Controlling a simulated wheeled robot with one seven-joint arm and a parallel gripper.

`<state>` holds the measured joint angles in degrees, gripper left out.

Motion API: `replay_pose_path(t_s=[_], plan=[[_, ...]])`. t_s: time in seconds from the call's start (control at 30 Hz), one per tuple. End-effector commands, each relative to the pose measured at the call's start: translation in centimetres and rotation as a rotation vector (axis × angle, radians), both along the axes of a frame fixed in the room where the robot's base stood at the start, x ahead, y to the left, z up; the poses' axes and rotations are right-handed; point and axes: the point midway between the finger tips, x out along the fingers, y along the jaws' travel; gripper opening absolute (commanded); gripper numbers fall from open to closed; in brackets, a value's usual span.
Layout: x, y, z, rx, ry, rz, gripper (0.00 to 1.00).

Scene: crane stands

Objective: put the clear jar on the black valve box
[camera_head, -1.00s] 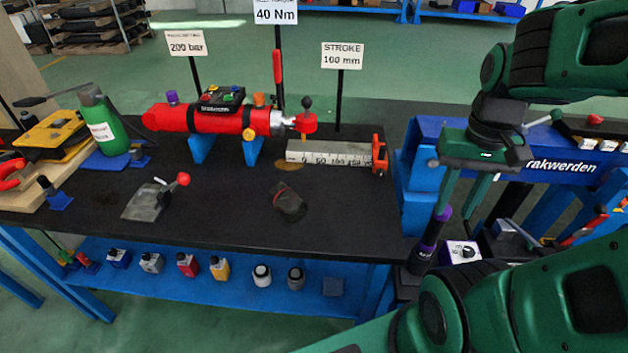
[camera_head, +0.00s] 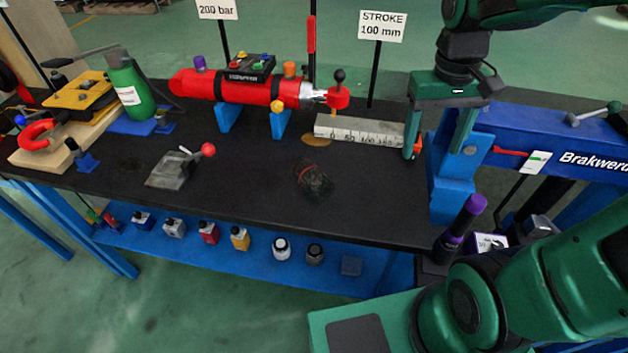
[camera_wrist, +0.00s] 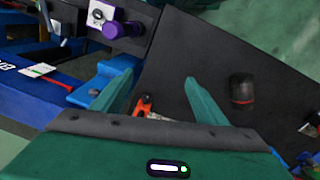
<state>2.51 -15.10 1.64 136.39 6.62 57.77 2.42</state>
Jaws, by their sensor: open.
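The clear jar (camera_head: 315,182) looks like a dark see-through cylinder with a reddish line, standing on the black bench top in front of the steel ruler block. It also shows in the wrist view (camera_wrist: 242,92), right of my fingers and apart from them. The black valve box (camera_head: 250,68), with coloured knobs on top, sits on the red cylinder at the back of the bench. My gripper (camera_head: 437,150) is open and points down at the bench's right end, right of the jar. In the wrist view nothing is between its fingers (camera_wrist: 160,80).
The ruler block (camera_head: 360,130) has an orange-red end close to my left finger. A blue beam (camera_head: 560,145) stands right of the bench. A grey lever block (camera_head: 175,170) lies left of the jar. Sign posts rise behind. The front bench top is mostly clear.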

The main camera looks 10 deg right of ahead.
Motion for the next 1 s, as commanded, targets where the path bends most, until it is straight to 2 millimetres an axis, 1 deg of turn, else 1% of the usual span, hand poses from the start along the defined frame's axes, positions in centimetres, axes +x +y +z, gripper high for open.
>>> replay_pose_path(t_s=[0.03,0.07,0.1,0.17,0.2,0.3,0.4,0.5,0.57,0.8,1.0], plan=[[2.2,2.9,-0.3,-0.002,0.006,0.088,0.67],[3.2,4.7,-0.4,0.001,0.007,0.134,0.67],[4.4,7.1,-0.7,0.005,0.009,0.192,0.67],[5.8,10.5,-1.1,0.014,0.011,0.272,0.67],[6.5,12.7,-1.3,0.023,0.012,0.321,0.67],[7.4,17.2,-1.9,0.043,0.015,0.413,0.67],[7.7,20.2,-2.3,0.059,0.016,0.473,0.67],[7.8,21.6,-2.8,0.068,0.019,0.5,0.67],[7.8,21.9,-3.4,0.069,0.02,0.505,0.67],[7.8,21.8,-6.9,0.069,0.021,0.504,0.67],[7.8,21.8,-8.2,0.069,0.019,0.503,0.67]])
